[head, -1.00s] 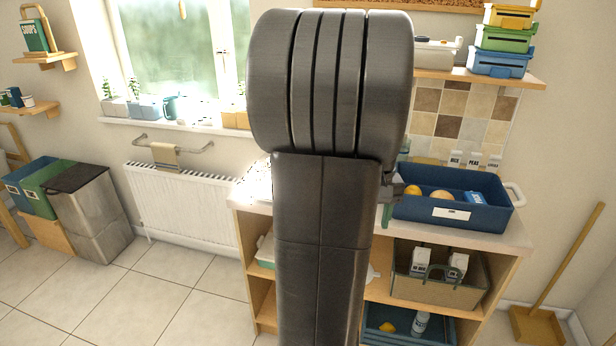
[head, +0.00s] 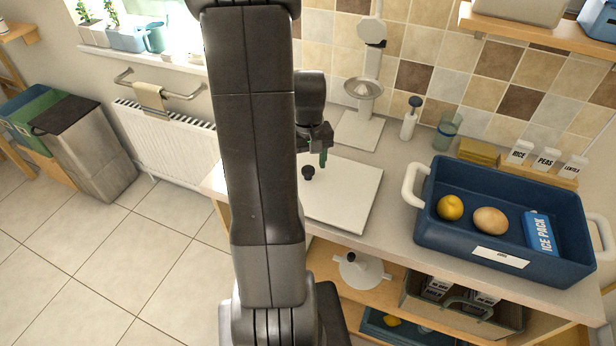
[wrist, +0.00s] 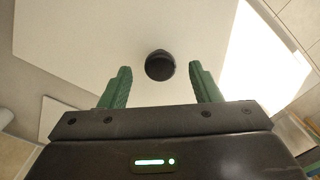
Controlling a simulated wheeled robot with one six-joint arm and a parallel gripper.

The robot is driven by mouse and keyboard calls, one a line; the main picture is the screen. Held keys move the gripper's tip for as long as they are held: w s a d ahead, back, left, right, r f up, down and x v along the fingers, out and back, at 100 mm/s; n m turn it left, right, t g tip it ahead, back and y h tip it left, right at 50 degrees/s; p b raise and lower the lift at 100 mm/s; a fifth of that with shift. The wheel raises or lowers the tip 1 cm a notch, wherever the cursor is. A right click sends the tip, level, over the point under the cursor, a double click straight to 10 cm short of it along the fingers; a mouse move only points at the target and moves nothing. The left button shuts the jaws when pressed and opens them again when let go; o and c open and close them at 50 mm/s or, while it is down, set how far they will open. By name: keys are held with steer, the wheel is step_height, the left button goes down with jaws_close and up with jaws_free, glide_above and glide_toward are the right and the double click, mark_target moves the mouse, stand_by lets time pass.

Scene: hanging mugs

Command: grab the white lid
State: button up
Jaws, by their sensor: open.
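The white lid (head: 346,197) is a flat, roughly square plate with a black knob (head: 308,172), lying on the counter behind my arm. My arm hides its left part. In the wrist view the white lid (wrist: 85,35) fills much of the picture, and its round black knob (wrist: 160,66) shows between the fingertips. My gripper (head: 322,157) is open and empty above the lid, close to the knob. Its green fingers (wrist: 160,80) are apart, one on each side of the knob in the wrist view; contact cannot be seen.
A blue bin (head: 440,240) with fruit and an ice pack stands to the right. A stand (head: 372,75) with a ring, a soap bottle (head: 410,118) and a glass (head: 447,131) are behind. A white round piece with a dark knob (head: 362,272) sits on the shelf below.

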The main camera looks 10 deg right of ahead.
steer(key=shift+f, duration=0.9)
